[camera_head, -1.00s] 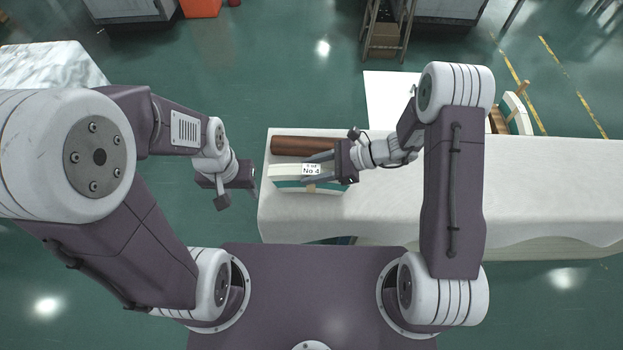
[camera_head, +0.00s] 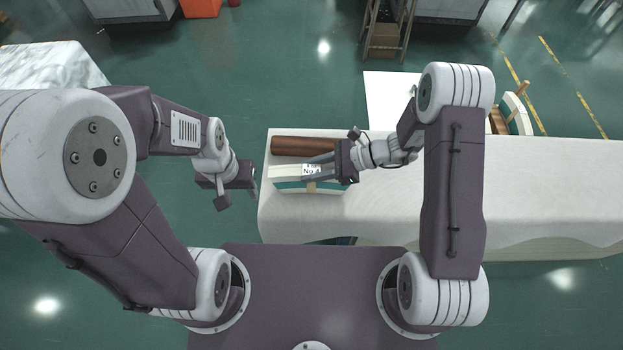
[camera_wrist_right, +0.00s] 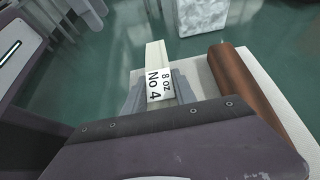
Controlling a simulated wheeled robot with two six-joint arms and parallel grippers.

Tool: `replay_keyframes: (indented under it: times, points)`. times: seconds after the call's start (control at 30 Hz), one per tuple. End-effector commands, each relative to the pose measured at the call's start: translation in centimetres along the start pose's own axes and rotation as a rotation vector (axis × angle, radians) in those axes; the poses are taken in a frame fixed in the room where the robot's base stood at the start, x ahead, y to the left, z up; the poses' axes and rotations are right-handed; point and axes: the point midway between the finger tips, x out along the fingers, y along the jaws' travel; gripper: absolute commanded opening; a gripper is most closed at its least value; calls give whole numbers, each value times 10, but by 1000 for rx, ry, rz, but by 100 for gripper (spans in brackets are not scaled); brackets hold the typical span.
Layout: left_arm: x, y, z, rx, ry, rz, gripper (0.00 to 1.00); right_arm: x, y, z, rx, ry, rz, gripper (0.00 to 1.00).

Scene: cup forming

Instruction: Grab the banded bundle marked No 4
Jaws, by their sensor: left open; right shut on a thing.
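The banded bundle marked No 4 (camera_head: 285,171) is a long cream stack with a white label reading "No 4" at the table's left end. In the right wrist view the bundle (camera_wrist_right: 156,56) shows its label as "8 oz No 4". My right gripper (camera_head: 311,170) is shut on it, with a finger on each side of the label; the fingers also show in the right wrist view (camera_wrist_right: 160,92). Part of the bundle is hidden by the gripper. My left gripper (camera_head: 236,190) is open and empty, off the table's left edge.
A brown cylinder (camera_head: 300,146) lies on the white table (camera_head: 420,205) just behind the bundle, close to the right gripper. A teal-edged piece (camera_head: 325,187) lies in front of it.

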Motion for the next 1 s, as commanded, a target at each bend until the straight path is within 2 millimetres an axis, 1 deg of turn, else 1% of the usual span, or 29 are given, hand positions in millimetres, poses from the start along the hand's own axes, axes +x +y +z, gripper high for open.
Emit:
replay_keyframes:
  times: [0.77, 0.87, 1.0]
  points:
    - [-1, 0, 0, 0, 0, 0, 49, -1, 0, 1, 0, 0, 1, 0]
    - [-3, 0, 0, 0, 0, 0, 49, -4, 0, 8, -2, 0, 0, 0]
    - [-9, 0, -1, 0, 0, 0, 49, -14, 0, 25, -4, -1, 0, 0]
